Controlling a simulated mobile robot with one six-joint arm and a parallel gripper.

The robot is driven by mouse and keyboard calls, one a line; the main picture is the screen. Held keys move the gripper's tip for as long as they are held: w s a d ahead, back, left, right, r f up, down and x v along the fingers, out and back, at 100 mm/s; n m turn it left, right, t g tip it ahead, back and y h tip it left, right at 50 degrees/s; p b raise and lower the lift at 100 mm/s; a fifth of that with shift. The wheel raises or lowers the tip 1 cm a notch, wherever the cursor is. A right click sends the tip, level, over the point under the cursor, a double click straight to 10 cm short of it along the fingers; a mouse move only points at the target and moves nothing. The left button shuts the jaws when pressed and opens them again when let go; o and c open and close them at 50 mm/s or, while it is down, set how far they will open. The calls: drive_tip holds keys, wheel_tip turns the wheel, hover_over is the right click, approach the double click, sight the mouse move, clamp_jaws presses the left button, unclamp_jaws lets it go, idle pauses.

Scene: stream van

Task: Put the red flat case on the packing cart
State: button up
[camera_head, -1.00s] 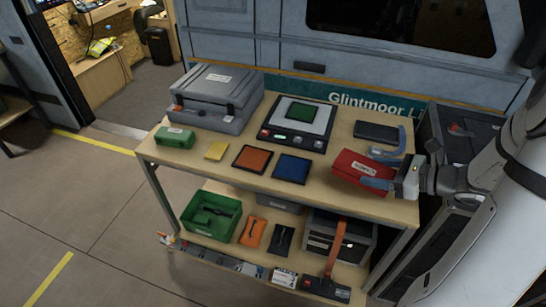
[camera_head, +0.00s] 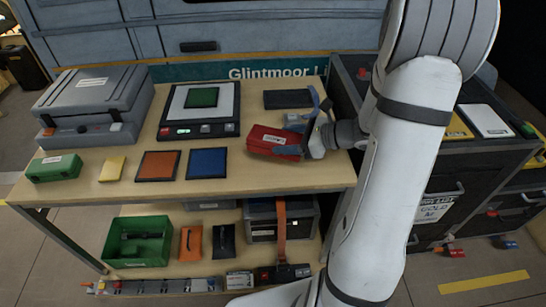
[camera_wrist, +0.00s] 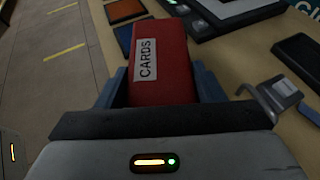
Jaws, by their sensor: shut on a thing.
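The red flat case (camera_head: 274,142) is at the right end of the wooden table top (camera_head: 240,175). In the wrist view the case (camera_wrist: 161,60) shows a white label reading CARDS. My gripper (camera_head: 297,137) is shut on the case, with a blue finger on each side of it. I cannot tell whether the case touches the table or hangs just above it. A dark cart (camera_head: 432,165) with drawers and a GOLD label stands to the right, partly hidden behind my arm. I cannot tell for sure that it is the packing cart.
A black flat pad (camera_head: 288,99) lies behind the case. A scale-like device (camera_head: 200,108), a blue square (camera_head: 207,162) and an orange square (camera_head: 158,165) lie to its left. Yellow and white flat items (camera_head: 486,120) lie on the dark cart's top.

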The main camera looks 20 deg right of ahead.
wheel_tip(320, 180, down, 8)
drive_tip(key=shift+r+b, duration=0.25)
drive_tip(key=shift+b, duration=0.1)
drive_tip(key=shift+f, duration=0.2)
drive_tip(key=o, duration=1.2)
drive_tip(key=shift+r, duration=0.1)
